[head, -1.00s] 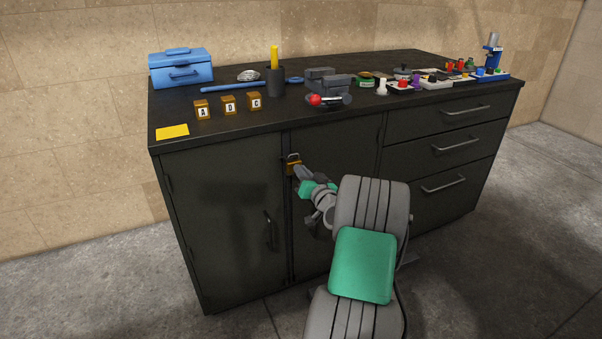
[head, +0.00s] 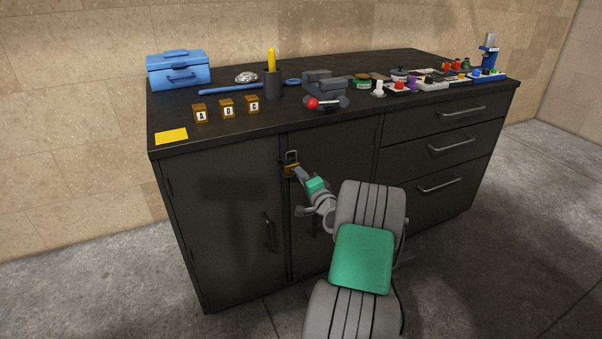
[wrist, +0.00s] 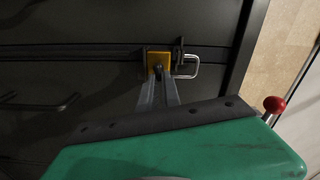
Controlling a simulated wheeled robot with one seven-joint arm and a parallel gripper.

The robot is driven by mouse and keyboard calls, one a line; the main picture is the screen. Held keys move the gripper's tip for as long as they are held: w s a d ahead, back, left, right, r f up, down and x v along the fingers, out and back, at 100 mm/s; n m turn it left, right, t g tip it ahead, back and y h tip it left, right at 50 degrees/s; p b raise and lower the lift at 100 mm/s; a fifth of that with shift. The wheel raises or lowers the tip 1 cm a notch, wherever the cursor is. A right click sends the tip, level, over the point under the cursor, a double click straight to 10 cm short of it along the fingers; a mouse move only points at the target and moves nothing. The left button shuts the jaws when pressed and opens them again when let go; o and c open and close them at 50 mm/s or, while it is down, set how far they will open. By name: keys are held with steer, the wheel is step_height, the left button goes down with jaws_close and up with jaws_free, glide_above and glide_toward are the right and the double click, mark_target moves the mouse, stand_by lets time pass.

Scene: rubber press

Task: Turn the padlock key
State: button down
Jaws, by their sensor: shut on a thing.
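The brass padlock (head: 290,170) hangs at the seam between the two cabinet doors, below the worktop. In the wrist view the padlock (wrist: 158,60) shows its yellow face, with its silver shackle (wrist: 190,68) to the right by a dark hasp (wrist: 178,50). My gripper (head: 298,173) is at the padlock's lower face. In the wrist view my gripper (wrist: 158,78) has its fingers nearly together on the small dark key (wrist: 158,71) at the padlock's face. The key is mostly hidden by the fingertips. I cannot tell whether the shackle is free of the body.
A door handle (head: 268,233) stands out on the left door. The worktop (head: 225,125) above holds a blue toolbox (head: 180,72), lettered blocks and a red-knobbed lever (head: 312,103). Drawers with handles are on the right. The floor in front is free.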

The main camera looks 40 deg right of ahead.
steer(key=shift+f+m+p, duration=0.1)
steer(key=shift+m+p, duration=0.35)
steer(key=shift+m, duration=0.85)
steer(key=c, duration=1.5)
jaws_free()
steer(key=shift+c, duration=0.2)
steer(key=v, duration=0.7)
steer(key=shift+s, duration=0.4)
steer(key=shift+a, duration=0.15)
